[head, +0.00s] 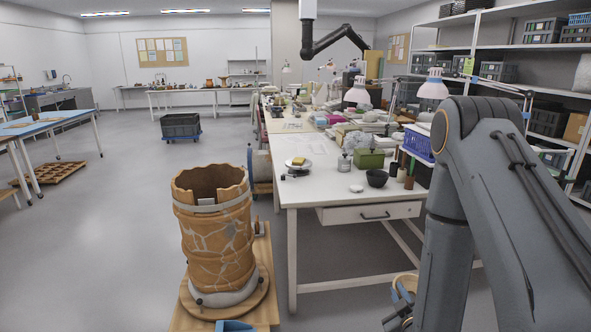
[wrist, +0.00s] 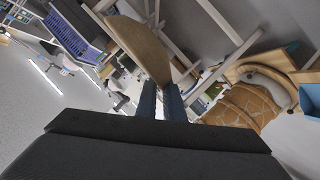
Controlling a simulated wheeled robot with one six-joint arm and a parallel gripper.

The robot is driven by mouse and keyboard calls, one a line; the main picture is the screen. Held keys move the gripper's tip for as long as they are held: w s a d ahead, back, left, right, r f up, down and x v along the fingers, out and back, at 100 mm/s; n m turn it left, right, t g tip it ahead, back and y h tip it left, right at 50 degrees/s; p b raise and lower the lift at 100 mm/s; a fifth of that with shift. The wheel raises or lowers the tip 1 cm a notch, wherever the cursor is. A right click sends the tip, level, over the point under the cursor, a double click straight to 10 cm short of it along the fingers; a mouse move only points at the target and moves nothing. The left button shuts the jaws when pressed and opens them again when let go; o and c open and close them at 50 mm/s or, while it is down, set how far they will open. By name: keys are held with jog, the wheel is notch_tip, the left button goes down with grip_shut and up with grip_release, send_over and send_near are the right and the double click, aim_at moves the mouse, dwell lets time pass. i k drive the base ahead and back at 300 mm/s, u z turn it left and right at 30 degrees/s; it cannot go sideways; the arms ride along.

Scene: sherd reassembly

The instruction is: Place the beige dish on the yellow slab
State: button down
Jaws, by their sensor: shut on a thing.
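My gripper (wrist: 160,102) is shut on the beige dish (wrist: 142,45), which stands tilted between the fingertips in the wrist view. In the head view the dish (head: 407,280) shows in part low at the right, beside my arm and below table height. The yellow slab (head: 298,160) is a small block on the near left part of the white table, on a pale round plate. My gripper is in front of the table, to the right of the slab in the picture and nearer to me.
A large cracked terracotta vessel (head: 216,235) stands on a round wooden board at the left. On the white table (head: 325,188) are a black bowl (head: 376,178), a green box (head: 369,158), a jar (head: 344,163) and a white lump (head: 356,188).

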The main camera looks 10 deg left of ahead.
aim_at(298, 160)
jog(key=z, duration=0.6)
jog(key=i, duration=0.9)
jog(key=u, duration=0.05)
